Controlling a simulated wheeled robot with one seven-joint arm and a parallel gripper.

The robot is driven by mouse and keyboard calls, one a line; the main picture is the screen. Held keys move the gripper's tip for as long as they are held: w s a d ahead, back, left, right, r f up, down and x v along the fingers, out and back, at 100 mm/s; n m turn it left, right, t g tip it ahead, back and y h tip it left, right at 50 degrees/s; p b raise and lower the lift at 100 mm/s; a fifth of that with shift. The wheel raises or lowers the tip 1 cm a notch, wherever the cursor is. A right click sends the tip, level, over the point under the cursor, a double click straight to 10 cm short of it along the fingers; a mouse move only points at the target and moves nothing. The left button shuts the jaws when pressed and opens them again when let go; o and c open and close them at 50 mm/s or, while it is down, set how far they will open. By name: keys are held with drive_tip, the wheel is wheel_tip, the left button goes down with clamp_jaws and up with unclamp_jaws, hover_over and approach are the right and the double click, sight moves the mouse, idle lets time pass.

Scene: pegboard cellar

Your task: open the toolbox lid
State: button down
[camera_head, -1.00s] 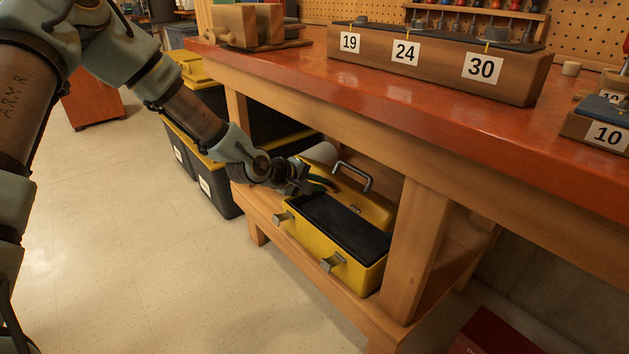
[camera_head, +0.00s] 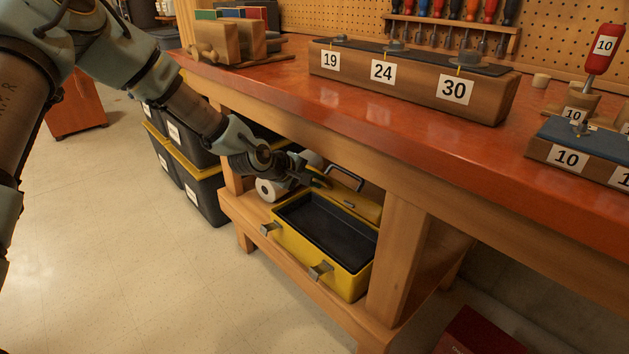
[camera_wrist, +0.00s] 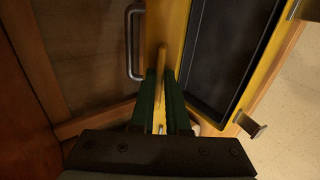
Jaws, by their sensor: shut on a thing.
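The yellow toolbox (camera_head: 352,284) sits on the wooden shelf under the bench, with two metal latches on its front. Its lid (camera_head: 358,204) is swung up and back, with a metal handle (camera_head: 346,178) on its far side. The dark inside of the box is in full view. My gripper (camera_head: 318,178) is at the lid's left end. In the wrist view my gripper's green fingers (camera_wrist: 161,78) are shut on the lid's yellow edge. The handle (camera_wrist: 134,42) is to their left and the open dark box (camera_wrist: 215,50) to their right.
A bench leg (camera_head: 398,258) stands close to the toolbox's right end. The benchtop (camera_head: 330,108) overhangs the shelf and my forearm. A white roll (camera_head: 268,190) lies left of the box, and black bins (camera_head: 208,194) stand further left. The floor in front is clear.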

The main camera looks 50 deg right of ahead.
drive_tip(key=c, duration=1)
unclamp_jaws()
drive_tip(key=shift+o, duration=0.2)
drive_tip(key=v, duration=1)
drive_tip(key=shift+a+r+p, duration=0.3)
drive_tip(key=shift+p, duration=0.05)
